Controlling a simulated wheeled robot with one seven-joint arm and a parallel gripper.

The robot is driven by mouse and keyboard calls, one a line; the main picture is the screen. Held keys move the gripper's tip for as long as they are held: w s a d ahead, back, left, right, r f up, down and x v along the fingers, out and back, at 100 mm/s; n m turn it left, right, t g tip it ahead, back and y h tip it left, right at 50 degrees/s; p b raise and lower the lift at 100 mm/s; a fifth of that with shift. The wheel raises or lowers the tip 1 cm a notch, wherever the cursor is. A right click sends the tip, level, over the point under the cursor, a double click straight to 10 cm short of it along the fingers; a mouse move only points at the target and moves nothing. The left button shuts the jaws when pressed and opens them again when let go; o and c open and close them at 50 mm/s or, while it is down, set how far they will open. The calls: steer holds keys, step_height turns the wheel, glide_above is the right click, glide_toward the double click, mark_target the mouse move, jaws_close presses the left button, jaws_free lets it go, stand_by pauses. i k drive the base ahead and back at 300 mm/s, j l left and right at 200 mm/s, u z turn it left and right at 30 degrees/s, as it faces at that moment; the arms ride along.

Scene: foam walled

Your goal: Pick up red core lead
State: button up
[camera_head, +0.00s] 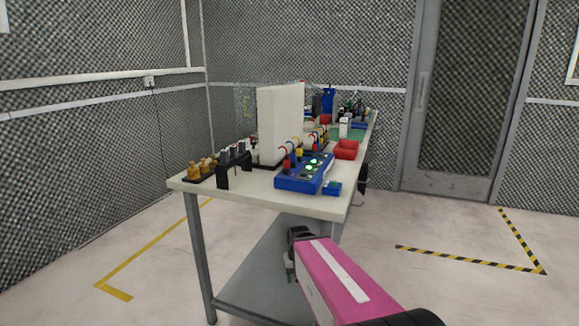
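A white-topped workbench (235,192) stands ahead with equipment on it. A blue box (290,182) with green lights sits near its front right corner. Small red and yellow pieces and thin curved leads show behind and above the box, including a red piece (287,163); they are too small to tell which, if any, is the red core lead. My gripper (289,272) hangs at the end of my pink arm, in front of the bench and below its top, apart from the things on it. Its fingers are too small and dark to tell whether they are open.
A white upright panel (279,122) stands on the bench and hides part of what is behind. A black rack (234,172), brass-coloured pieces (202,168) and a red bin (346,149) also stand there. A lower shelf (265,285) lies under the top. Floor right of the bench is clear.

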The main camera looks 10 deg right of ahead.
mark_target(286, 162)
steer(key=k+l+u, duration=0.35)
steer(key=k+l, duration=0.2)
steer(key=l, duration=0.25)
steer(key=k+l+u, duration=0.4)
steer(key=k+l, duration=0.25)
